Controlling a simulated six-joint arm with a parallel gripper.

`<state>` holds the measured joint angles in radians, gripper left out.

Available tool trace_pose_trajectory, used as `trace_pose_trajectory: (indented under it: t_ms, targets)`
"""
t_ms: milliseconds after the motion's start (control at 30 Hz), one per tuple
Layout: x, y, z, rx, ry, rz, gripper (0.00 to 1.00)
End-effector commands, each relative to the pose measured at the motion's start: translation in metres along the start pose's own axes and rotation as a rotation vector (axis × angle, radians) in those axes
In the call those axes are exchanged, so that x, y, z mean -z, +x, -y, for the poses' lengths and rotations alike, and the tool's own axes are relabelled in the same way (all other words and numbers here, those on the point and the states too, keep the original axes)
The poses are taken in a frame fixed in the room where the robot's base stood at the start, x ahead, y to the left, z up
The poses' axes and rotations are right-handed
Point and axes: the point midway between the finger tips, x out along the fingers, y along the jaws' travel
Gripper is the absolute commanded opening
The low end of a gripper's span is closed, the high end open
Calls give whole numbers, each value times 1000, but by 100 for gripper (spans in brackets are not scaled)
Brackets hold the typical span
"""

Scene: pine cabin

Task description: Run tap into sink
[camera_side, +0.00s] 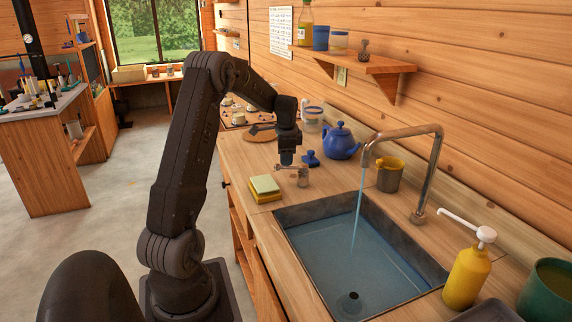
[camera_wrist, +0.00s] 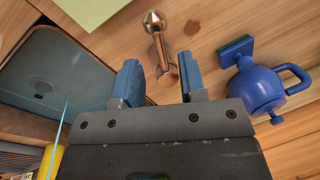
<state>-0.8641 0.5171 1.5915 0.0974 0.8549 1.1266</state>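A curved metal tap (camera_side: 433,165) stands at the back edge of the sink (camera_side: 300,212). A thin blue stream of water (camera_side: 358,215) falls from its spout into the basin. The stream also shows as a thin line in the wrist view (camera_wrist: 66,112). A metal lever with a round knob (camera_side: 303,178) stands on the counter left of the sink. My gripper (camera_side: 287,160) is just above it, pointing down. In the wrist view, my gripper (camera_wrist: 160,64) is open, with the lever (camera_wrist: 155,24) showing in the gap between its blue-padded fingers. I cannot tell whether they touch it.
A yellow-green sponge (camera_side: 265,186) lies at the counter's front edge. A blue teapot (camera_side: 341,143), a small blue scrubber (camera_side: 311,159) and a grey-yellow mug (camera_side: 389,176) stand behind the lever. A yellow soap bottle (camera_side: 467,277) stands right of the sink.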

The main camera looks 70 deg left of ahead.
Motion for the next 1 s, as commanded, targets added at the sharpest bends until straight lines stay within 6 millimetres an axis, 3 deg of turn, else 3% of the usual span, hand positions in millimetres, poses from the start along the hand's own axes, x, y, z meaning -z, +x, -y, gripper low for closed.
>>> trace_pose_trajectory:
  t_ms: [200,600,1000]
  targets:
    - [0,28,0,-1,0,1,38]
    - [0,36,0,1,0,-1,38]
    - [0,35,0,1,0,0,1]
